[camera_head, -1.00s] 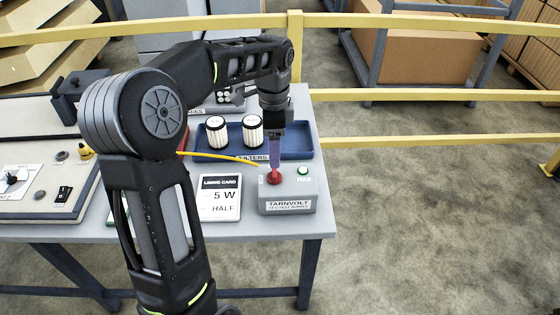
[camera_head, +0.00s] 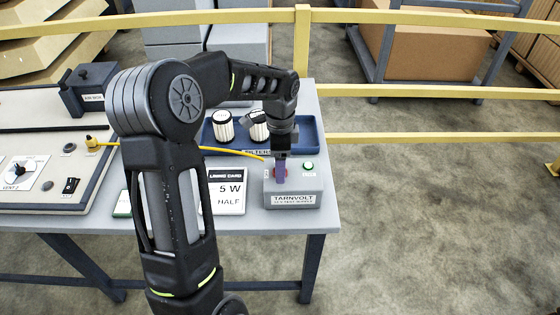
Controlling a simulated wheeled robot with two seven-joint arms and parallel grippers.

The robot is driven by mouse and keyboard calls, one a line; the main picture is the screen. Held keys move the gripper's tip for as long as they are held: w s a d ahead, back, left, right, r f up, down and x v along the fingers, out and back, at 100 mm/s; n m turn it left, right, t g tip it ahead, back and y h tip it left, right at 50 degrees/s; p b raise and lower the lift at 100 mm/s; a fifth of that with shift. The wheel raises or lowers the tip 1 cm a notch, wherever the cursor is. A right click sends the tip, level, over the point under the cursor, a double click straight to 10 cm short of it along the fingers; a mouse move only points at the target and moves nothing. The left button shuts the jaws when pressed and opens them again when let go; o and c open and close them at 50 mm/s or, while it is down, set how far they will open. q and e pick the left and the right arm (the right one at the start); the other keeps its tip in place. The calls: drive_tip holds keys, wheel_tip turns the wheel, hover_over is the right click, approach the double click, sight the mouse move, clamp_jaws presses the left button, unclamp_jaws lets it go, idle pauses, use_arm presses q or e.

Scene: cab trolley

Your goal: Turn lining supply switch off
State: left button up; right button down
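The lining supply is a grey box labelled TARNVOLT (camera_head: 293,200) on the front right of the table. Its top carries a red button (camera_head: 286,172) and a lit-looking green button (camera_head: 308,165). My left gripper (camera_head: 280,179) points down over the red button and partly hides it. Its purple fingers show as one narrow tip, seemingly shut with nothing between them. The tip is at the red button, but I cannot tell whether it presses it. My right gripper is not in view.
A white lining card (camera_head: 229,192) lies left of the box. Behind are a blue filter tray (camera_head: 314,142) and two white filters, the left one (camera_head: 222,126) upright, the right one (camera_head: 258,122) seemingly tilted beside my arm. A yellow cable (camera_head: 205,150) runs behind the card. Yellow rails (camera_head: 430,91) stand behind.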

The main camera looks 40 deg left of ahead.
use_arm(q)
drive_tip(key=shift+c, duration=0.2)
drive_tip(key=c, duration=1.3)
